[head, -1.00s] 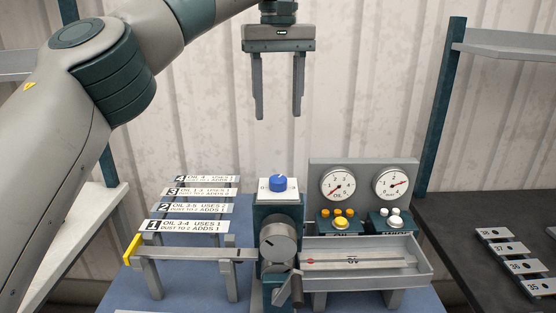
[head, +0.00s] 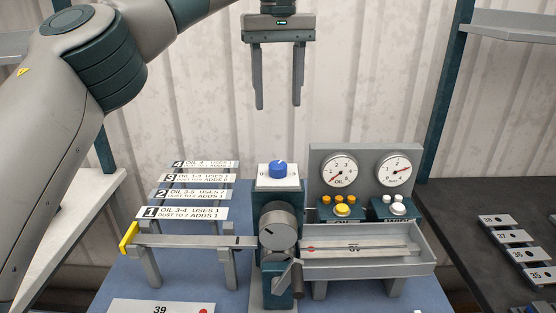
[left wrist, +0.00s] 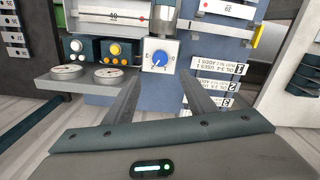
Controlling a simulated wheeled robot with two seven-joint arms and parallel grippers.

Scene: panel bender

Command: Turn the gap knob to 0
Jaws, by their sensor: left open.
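The blue gap knob (head: 278,169) sits on a white square plate on top of the teal bender post. It also shows in the left wrist view (left wrist: 159,58), between the finger lines, with a light pointer mark on its face. A "0" is printed at the plate's left edge in the head view; the other markings are too small to read. My left gripper (head: 278,106) is open and empty, pointing down above the knob and apart from it. Its two fingers also show in the left wrist view (left wrist: 160,90). My right gripper is not in view.
Two dial gauges (head: 339,171) stand right of the knob, with yellow and white buttons below them. A grey tray (head: 365,268) lies in front of these. Numbered label strips (head: 185,213) are at left. A dark bench (head: 480,220) with plates is at right.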

